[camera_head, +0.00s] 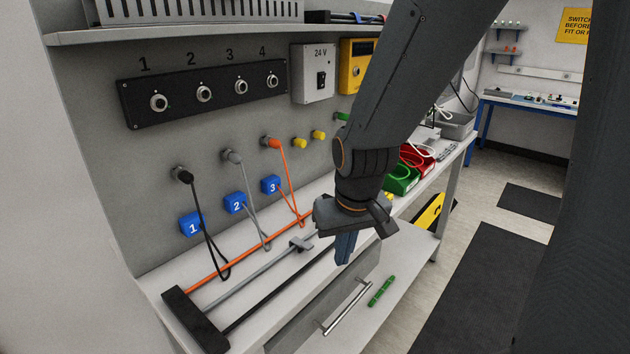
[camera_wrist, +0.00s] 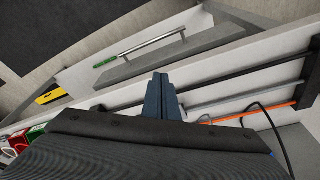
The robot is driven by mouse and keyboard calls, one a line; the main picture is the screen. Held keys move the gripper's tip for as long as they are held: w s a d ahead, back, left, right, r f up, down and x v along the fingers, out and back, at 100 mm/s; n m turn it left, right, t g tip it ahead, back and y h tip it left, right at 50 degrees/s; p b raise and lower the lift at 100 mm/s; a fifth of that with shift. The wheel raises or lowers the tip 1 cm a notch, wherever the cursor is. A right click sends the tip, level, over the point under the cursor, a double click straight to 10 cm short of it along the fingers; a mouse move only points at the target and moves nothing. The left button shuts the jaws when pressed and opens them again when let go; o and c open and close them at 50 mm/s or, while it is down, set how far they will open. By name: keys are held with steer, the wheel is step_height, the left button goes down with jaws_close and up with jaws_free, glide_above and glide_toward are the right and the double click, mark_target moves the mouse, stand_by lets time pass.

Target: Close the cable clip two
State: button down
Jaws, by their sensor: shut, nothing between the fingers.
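A blue block marked 2 (camera_head: 235,203) sits on the wall panel, with a grey cable (camera_head: 250,215) hanging in a loop beside it. I take it to be clip two; whether it is open or shut is too small to tell. Similar blue blocks marked 1 (camera_head: 191,224) and 3 (camera_head: 271,184) flank it. My gripper (camera_head: 345,248) points down over the bench front, right of the blocks and apart from them. Its fingers are together and empty, as also in the wrist view (camera_wrist: 160,88). The blue blocks are not seen in the wrist view.
Orange (camera_head: 250,258), grey (camera_head: 245,279) and black (camera_head: 275,295) rods run along the bench from a black end block (camera_head: 195,320). A small grey piece (camera_head: 300,244) sits on the grey rod. A drawer handle (camera_head: 347,307) and green stick (camera_head: 382,290) lie below. Red and green bins stand right.

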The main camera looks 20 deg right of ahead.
steer(key=w+r+n, duration=0.2)
steer(key=w+r, duration=0.2)
steer(key=w, duration=0.3)
steer(key=w+a+r+n+y, duration=0.15)
steer(key=w+r, duration=0.25)
steer(key=w, duration=0.4)
steer(key=w+r+n, duration=0.3)
steer(key=w+r, duration=0.2)
steer(key=w, duration=0.2)
steer(key=shift+g, duration=0.3)
steer(key=p+x, duration=0.2)
steer(key=x, duration=0.8)
steer(key=shift+d+f, duration=0.1)
steer(key=shift+d, duration=0.05)
steer(key=s, duration=0.1)
steer(key=s+d+p, duration=0.2)
steer(key=shift+s+d+r, duration=0.1)
steer(key=shift+d+r, duration=0.05)
steer(key=shift+r, duration=0.15)
